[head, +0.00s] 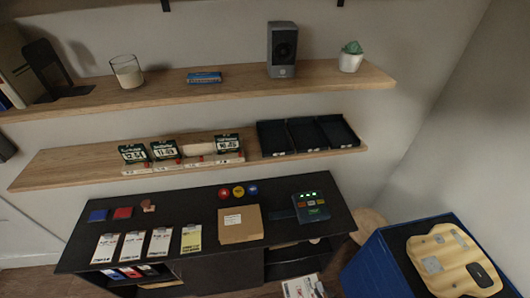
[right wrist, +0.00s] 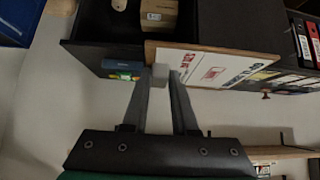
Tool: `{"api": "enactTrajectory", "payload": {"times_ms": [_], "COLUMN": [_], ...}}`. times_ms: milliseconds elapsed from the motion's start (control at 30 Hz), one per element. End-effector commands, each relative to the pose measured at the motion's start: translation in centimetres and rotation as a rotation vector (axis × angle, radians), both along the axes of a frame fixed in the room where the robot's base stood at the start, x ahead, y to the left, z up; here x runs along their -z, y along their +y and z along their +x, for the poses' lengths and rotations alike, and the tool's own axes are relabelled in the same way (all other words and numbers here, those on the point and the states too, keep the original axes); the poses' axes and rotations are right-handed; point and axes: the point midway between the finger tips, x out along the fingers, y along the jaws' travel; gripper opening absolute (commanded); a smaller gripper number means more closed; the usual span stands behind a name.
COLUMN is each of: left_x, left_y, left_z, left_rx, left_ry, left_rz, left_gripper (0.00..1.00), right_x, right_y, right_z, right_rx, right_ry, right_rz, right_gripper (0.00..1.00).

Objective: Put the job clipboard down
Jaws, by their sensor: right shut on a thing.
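The job clipboard (head: 299,287) shows at the bottom edge of the head view, in front of the dark desk (head: 262,258) and below its top; its lower part is cut off. In the right wrist view the clipboard (right wrist: 215,66) is a brown board with a white sheet and red print. My right gripper (right wrist: 161,74) is shut on the grey clip at its edge. In the head view only a small dark part of my right gripper (head: 319,284) shows beside the clipboard. My left gripper is not in view.
Several clipboards with white sheets (head: 131,246) and a yellow one (head: 191,238) lie on the desk's left front. A cardboard box (head: 240,224), coloured balls (head: 238,192) and a lit device (head: 311,206) stand there too.

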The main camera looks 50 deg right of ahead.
Motion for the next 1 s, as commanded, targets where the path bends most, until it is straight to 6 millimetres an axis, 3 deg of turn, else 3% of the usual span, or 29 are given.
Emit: {"api": "enactTrajectory", "payload": {"times_ms": [167, 400, 500, 700, 1000], "left_x": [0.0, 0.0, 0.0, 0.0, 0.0], "left_y": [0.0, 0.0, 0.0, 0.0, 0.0], "left_z": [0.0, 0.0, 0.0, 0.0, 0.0], "left_rx": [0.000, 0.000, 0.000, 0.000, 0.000], "left_ry": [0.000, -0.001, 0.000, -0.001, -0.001], "left_rz": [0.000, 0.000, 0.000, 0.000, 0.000], "left_gripper": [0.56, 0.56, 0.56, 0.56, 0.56], "right_x": [-5.4, -16.7, -19.9, -22.3, -22.3], "right_y": [3.2, 9.5, 11.2, 12.5, 12.4], "right_z": [4.1, 12.1, 14.3, 15.9, 15.9], "right_rx": [-0.061, -0.157, -0.184, -0.207, -0.206], "right_ry": [-0.017, -0.022, -0.015, -0.003, -0.001], "right_rz": [0.004, 0.009, 0.008, 0.003, 0.002], "right_gripper": [0.00, 0.00, 0.00, 0.00, 0.00]}}
